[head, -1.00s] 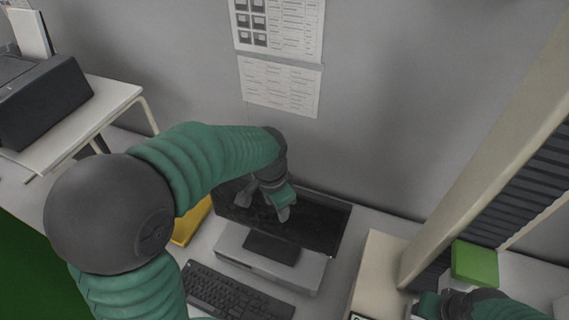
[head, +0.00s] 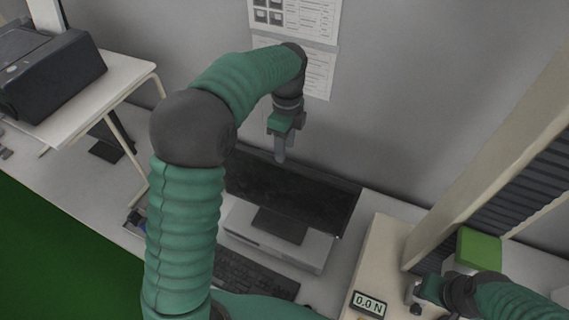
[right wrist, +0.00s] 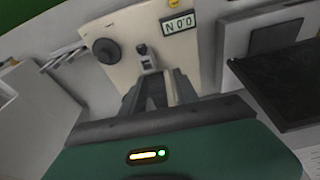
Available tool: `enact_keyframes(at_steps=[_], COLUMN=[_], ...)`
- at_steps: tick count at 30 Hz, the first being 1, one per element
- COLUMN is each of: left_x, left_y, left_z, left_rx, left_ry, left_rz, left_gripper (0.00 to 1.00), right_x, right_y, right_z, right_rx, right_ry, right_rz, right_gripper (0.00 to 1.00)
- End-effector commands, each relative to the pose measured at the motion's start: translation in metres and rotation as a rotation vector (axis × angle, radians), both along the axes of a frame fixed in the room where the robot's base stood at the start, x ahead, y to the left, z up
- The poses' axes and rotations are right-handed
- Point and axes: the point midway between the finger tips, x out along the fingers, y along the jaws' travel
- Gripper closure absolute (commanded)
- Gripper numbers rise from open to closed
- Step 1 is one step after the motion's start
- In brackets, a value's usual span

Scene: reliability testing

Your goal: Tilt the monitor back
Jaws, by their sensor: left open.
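The monitor (head: 310,200) has a black screen and stands on a grey box-like base (head: 240,222) against the wall. It also shows at the right edge of the right wrist view (right wrist: 285,85). My left gripper (head: 281,155) is above the monitor's top edge in the head view, fingers pointing down. It is open and empty; whether a fingertip touches the monitor I cannot tell. My right gripper (head: 415,295) is at the lower right by the test stand, its fingers apart. In the right wrist view its fingers (right wrist: 158,92) point at a small clamp on the stand.
A cream test stand (head: 385,250) with a "0.0 N" display (head: 369,304) stands right of the monitor. A keyboard (head: 255,275) lies in front, partly behind my left arm. A green block (head: 479,248) is at the right. A printer (head: 50,75) sits on a white shelf at upper left.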

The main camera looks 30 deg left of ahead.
Motion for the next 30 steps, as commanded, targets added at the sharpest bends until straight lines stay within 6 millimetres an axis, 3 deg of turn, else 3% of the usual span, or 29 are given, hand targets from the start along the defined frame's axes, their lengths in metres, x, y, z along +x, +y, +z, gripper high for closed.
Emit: enact_keyframes(at_steps=[6,10,21,30], left_x=[-0.005,-0.007,-0.006,-0.006], left_y=[-0.002,-0.002,-0.001,-0.001], left_z=[-0.051,-0.072,-0.083,-0.082], left_rx=[0.0,0.0,0.0,0.001], left_ry=[0.004,0.002,-0.001,-0.002], left_rz=[0.0,0.001,0.001,0.001], left_gripper=[0.56,0.56,0.58,0.97], right_x=[0.0,0.0,0.0,0.0], right_y=[0.0,0.0,0.0,0.0], right_z=[0.015,0.019,0.019,0.019], right_rx=[0.0,0.0,0.0,0.0], right_ry=[0.0,0.0,0.0,0.0], right_rz=[0.0,0.0,0.0,0.0], right_gripper=[0.64,0.64,0.64,0.64])
